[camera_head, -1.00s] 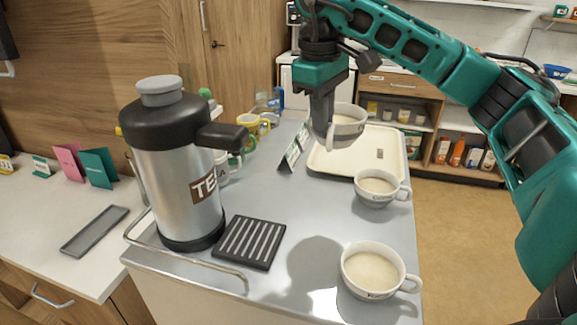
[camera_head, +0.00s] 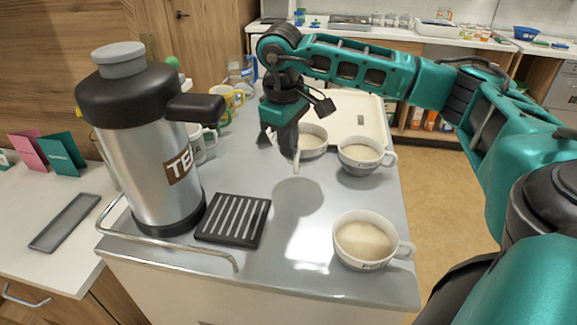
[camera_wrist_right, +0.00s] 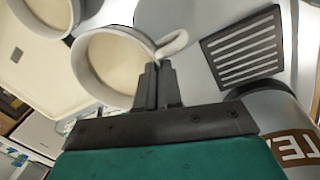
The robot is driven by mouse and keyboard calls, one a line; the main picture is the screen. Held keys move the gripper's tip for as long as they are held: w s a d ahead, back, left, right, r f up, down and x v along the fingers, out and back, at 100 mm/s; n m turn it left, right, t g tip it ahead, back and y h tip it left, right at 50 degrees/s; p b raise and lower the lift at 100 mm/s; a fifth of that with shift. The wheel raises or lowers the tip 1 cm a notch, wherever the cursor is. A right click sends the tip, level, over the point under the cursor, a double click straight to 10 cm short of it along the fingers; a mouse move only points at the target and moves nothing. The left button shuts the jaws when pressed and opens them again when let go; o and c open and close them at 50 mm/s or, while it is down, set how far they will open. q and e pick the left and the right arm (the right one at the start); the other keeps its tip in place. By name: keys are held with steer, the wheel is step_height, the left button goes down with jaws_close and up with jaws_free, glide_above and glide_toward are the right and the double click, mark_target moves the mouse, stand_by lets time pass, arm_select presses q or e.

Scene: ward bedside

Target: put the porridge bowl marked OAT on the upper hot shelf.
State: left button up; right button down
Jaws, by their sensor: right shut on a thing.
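My right gripper (camera_head: 292,158) is shut on the handle of a white bowl-like cup (camera_head: 314,142) with pale porridge in it. The cup hangs above the grey counter, with a shadow below, roughly level. Its marking is hidden from me. In the right wrist view the fingers (camera_wrist_right: 160,88) grip the handle side of this cup (camera_wrist_right: 112,62). Two similar cups stand on the counter: one (camera_head: 361,155) to the right, its marking too small to read surely, and one (camera_head: 364,240) in front, its marking also unclear. No hot shelf can be made out. My left gripper is not in view.
A large TEA flask (camera_head: 160,150) stands at left behind a metal rail (camera_head: 170,250), with a black slatted mat (camera_head: 234,219) beside it. A cream tray (camera_head: 362,106) lies behind the cups. Several mugs (camera_head: 228,98) stand at the back. The counter's middle is clear.

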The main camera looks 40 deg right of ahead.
steer(key=shift+f, duration=2.95)
steer(key=c, duration=1.8)
jaws_free()
steer(key=shift+f, duration=0.2)
steer(key=o, duration=0.5)
steer(key=shift+r, duration=0.1)
